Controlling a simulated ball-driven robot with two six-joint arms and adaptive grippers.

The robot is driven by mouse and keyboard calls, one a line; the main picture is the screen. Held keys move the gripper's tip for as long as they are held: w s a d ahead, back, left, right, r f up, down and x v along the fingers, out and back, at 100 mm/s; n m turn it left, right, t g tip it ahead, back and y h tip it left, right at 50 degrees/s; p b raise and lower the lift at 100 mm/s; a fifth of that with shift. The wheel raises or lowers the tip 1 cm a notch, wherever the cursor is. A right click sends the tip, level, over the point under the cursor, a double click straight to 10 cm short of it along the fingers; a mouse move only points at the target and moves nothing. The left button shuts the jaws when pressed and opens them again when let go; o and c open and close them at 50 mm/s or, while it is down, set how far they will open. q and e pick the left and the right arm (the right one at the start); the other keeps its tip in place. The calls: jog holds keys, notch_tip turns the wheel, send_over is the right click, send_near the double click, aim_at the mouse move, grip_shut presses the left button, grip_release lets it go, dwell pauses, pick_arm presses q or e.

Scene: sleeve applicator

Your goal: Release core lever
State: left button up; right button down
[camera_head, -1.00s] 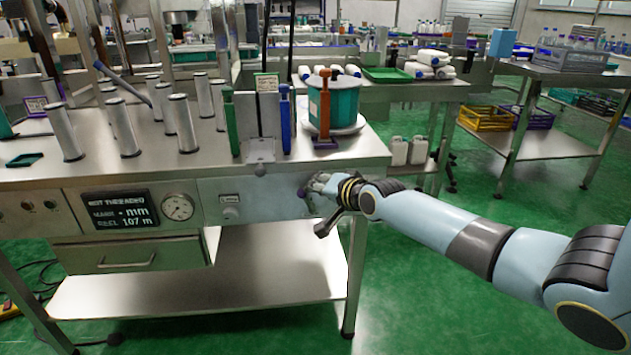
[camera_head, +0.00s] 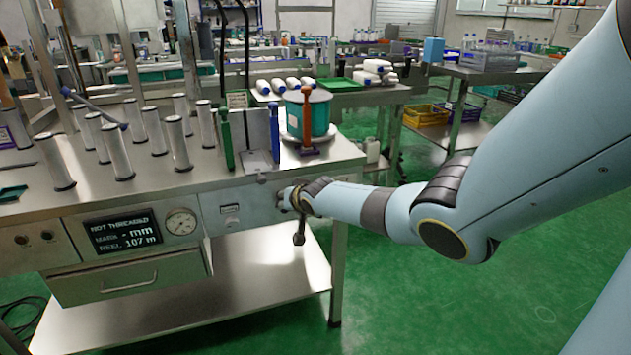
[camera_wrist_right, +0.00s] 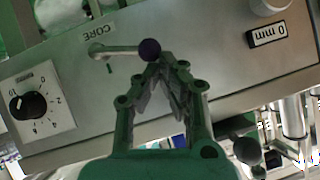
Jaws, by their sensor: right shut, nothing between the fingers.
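The core lever (camera_wrist_right: 120,50) is a metal rod with a dark purple knob (camera_wrist_right: 149,49), on the grey front panel under the word CORE in the right wrist view. My right gripper (camera_wrist_right: 162,68) is shut and empty, its fingertips close below the knob. I cannot tell whether they touch it. In the head view my right gripper (camera_head: 284,199) is at the right end of the bench's front panel, and the lever is hidden behind it. My left gripper is not in view.
A dial knob (camera_wrist_right: 28,102) and a "0 mm" label (camera_wrist_right: 267,35) are on the same panel. The teal reel (camera_head: 308,115) and an orange upright (camera_head: 306,112) stand on the bench above. A drawer (camera_head: 130,282) is at the lower left. Green floor is open at right.

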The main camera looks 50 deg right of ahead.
jog(key=shift+w+a+f, duration=0.25)
jog(key=shift+a+f, duration=0.15)
jog(key=shift+f, duration=0.25)
dwell(0.5)
jog(key=r+p, duration=0.2)
jog(key=r, duration=0.1)
jog(key=r+p, duration=0.2)
jog(key=shift+s+a+r, duration=0.1)
jog(key=shift+s+a, duration=0.2)
jog(key=shift+a, duration=0.1)
jog(key=a+p+v, duration=0.1)
jog(key=p+v, duration=0.2)
jog(key=v, duration=0.6)
jog(key=shift+w+a+f+p, duration=0.15)
jog(key=shift+a+f+p, duration=0.1)
jog(key=shift+a+p, duration=0.15)
